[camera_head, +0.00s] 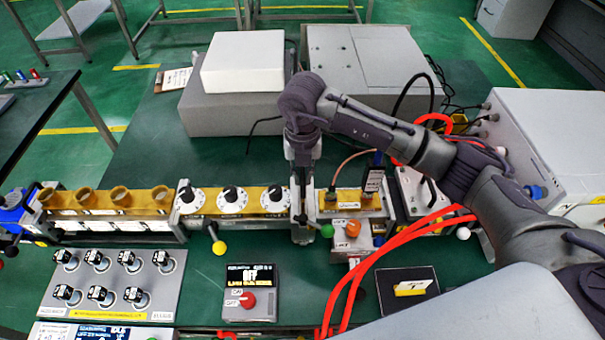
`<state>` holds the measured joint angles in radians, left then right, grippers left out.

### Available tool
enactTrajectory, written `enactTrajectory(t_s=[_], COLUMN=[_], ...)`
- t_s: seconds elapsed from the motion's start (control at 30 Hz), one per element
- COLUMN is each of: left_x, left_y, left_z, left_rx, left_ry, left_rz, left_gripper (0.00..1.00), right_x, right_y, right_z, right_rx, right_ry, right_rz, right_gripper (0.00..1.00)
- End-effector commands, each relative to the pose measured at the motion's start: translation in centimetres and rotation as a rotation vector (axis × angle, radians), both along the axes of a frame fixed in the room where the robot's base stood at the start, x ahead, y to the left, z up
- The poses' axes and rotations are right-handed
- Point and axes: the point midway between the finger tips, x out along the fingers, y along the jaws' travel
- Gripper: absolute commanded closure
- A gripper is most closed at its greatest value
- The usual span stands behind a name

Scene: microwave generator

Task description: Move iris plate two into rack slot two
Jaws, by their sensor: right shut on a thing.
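My right gripper (303,190) reaches over the bench from the right and points down at the gap between the dial section and the copper-coloured section. It is shut on a thin, pale upright piece (303,222), probably an iris plate. The gripper hides most of it, and no number on it is legible. I cannot tell whether the piece is still seated between the sections. My left gripper is not in view.
Dials (232,199) and brown rings (120,196) line the row to the left. A green ball knob (327,230) sits close beside the gripper. Red cables (395,250) cross the bench at the right. A display box (250,292) and a knob panel (115,283) stand in front.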

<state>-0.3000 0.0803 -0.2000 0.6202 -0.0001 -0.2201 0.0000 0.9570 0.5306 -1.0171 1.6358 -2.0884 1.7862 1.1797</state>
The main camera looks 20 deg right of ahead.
Motion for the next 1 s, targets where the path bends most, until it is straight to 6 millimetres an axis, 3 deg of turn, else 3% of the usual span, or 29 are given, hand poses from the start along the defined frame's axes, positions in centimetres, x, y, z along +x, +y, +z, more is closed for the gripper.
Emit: enactTrajectory(t_s=[1.0], left_x=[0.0], left_y=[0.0], left_z=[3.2], left_rx=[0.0], left_ry=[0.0], left_rz=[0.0], left_gripper=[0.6], right_x=[0.1], right_y=[0.0], right_z=[5.2], right_rx=[0.001], right_ry=[-0.002], right_rz=[0.0], right_gripper=[1.0])
